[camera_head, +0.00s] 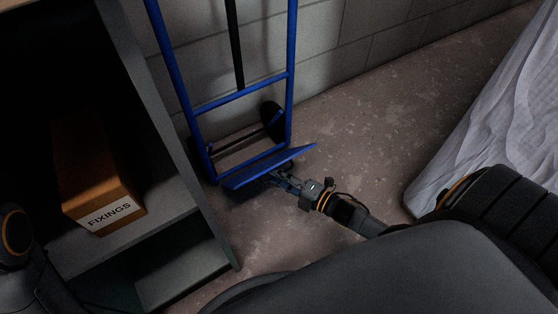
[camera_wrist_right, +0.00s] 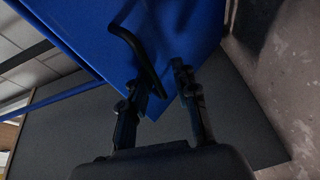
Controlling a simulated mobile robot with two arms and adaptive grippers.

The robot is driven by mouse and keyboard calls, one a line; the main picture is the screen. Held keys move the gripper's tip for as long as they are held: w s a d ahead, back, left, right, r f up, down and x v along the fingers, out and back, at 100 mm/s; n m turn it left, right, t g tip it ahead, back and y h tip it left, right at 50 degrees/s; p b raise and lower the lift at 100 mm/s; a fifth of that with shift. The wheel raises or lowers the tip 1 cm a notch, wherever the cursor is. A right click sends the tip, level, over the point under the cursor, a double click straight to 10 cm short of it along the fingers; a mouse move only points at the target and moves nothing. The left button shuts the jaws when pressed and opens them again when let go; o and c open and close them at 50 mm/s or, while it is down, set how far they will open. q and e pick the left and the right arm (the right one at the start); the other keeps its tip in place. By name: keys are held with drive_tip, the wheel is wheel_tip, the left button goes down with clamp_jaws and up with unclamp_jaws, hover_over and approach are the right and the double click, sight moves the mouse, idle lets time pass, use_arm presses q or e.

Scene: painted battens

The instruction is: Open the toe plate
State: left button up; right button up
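The blue toe plate (camera_head: 262,167) is at the foot of a blue hand truck (camera_head: 183,70) that leans near the block wall. The plate stands out from the frame at a slant, partly folded. My right gripper (camera_head: 279,178) is at the plate's underside or front edge. In the right wrist view the blue plate (camera_wrist_right: 90,25) fills the top, with a black bent handle (camera_wrist_right: 142,55) on it. My right gripper (camera_wrist_right: 168,82) has its fingers apart, with the handle's lower end close to the left finger. I cannot tell whether they touch. My left gripper is not in view.
A grey shelf unit (camera_head: 180,150) stands at the left, holding a cardboard box marked FIXINGS (camera_head: 95,185). A pale draped sheet (camera_head: 490,110) is at the right. The concrete floor (camera_head: 370,110) between them is clear.

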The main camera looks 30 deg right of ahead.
drive_tip(key=f+v, duration=0.1)
drive_tip(key=v, duration=1.1)
drive_tip(key=shift+r, duration=0.5)
